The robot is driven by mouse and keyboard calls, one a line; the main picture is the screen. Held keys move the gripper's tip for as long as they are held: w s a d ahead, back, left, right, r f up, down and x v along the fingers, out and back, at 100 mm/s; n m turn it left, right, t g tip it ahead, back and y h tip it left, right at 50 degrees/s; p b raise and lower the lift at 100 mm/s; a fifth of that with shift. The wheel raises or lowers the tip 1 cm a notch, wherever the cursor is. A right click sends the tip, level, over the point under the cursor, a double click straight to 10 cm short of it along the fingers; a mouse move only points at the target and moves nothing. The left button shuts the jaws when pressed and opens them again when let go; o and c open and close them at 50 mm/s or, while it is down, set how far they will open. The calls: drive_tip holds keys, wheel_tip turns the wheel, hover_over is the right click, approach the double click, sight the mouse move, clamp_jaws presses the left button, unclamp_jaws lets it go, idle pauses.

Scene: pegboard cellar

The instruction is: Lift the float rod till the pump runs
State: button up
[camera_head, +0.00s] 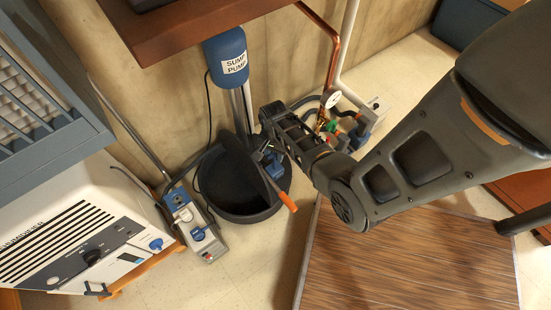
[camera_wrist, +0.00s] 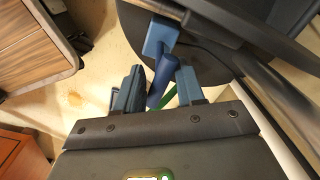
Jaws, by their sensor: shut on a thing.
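The blue sump pump (camera_head: 228,58) with its white label stands upright over a round black basin (camera_head: 235,210) by the wall. My gripper (camera_head: 268,160) reaches in from the right over the basin's right side. In the wrist view, my gripper (camera_wrist: 160,88) is shut on a blue rod-shaped grip (camera_wrist: 163,78), which joins a square blue block (camera_wrist: 158,38). I take this to be the float rod's handle; the rest of the rod is not clearly visible. Whether the pump runs cannot be seen.
A grey and blue device (camera_head: 195,225) lies left of the basin, near a white appliance (camera_head: 75,235). Pipes and valves (camera_head: 345,130) stand right, behind my arm. A wood-topped surface (camera_head: 400,265) fills the lower right.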

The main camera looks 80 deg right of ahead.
drive_tip(key=shift+r, duration=0.25)
drive_tip(key=shift+r+p, duration=0.35)
drive_tip(key=shift+p, duration=0.2)
drive_tip(key=shift+r+p, duration=1.2)
drive_tip(key=shift+p, duration=0.05)
drive_tip(key=shift+f, duration=0.1)
idle(0.7)
drive_tip(key=o, duration=0.5)
drive_tip(key=shift+o, duration=0.2)
wheel_tip(320, 180, up, 7)
drive_tip(key=p, duration=0.7)
